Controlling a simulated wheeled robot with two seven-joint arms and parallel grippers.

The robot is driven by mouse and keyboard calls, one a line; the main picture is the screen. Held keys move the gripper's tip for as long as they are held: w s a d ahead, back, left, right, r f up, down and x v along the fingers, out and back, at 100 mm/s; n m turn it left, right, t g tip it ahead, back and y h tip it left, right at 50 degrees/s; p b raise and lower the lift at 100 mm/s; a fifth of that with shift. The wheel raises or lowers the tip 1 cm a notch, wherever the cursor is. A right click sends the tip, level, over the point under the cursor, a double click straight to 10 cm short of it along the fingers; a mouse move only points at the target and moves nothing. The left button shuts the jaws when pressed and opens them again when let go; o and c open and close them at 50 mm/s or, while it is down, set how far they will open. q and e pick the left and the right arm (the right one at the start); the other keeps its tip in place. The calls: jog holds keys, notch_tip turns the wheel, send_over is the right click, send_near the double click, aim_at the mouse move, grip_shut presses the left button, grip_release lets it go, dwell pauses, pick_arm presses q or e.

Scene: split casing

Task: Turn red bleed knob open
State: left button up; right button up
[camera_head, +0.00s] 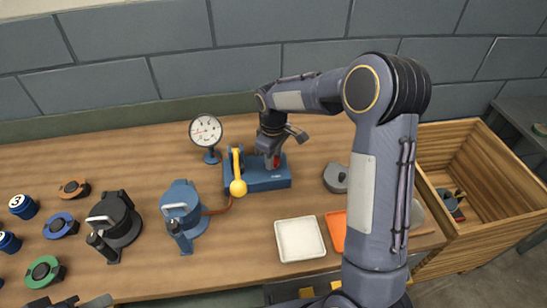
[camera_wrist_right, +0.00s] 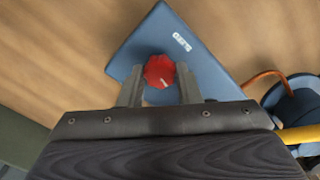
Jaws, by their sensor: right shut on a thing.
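The red bleed knob (camera_wrist_right: 159,71) sits on the blue block (camera_wrist_right: 205,55), which bears a white label. In the right wrist view the two fingers of my right gripper (camera_wrist_right: 160,88) stand on either side of the knob, shut on it. In the head view the right gripper (camera_head: 270,150) points down at the blue block (camera_head: 268,182), and only a bit of the red knob (camera_head: 276,162) shows beside it. A yellow-handled lever (camera_head: 238,186) stands at the block's left end. My left gripper (camera_head: 95,302) shows only partly at the bottom left edge, and its jaws are unclear.
A pressure gauge (camera_head: 206,131) stands behind the block to the left. A blue casing (camera_head: 182,210) and a dark casing (camera_head: 114,222) stand further left. A white tray (camera_head: 300,239) lies in front. A wooden crate (camera_head: 480,135) is at right.

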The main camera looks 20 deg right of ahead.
jog(key=n, duration=0.5)
jog(key=shift+n, duration=0.3)
jog(key=n, duration=0.4)
jog(key=shift+r+p, duration=0.1)
jog(key=shift+p, duration=0.2)
jog(key=n, duration=0.5)
jog(key=shift+p, duration=0.4)
jog(key=n+p, duration=0.1)
jog(key=n, duration=0.3)
jog(key=shift+n, duration=0.4)
jog(key=o, duration=1)
jog(key=shift+c, duration=0.2)
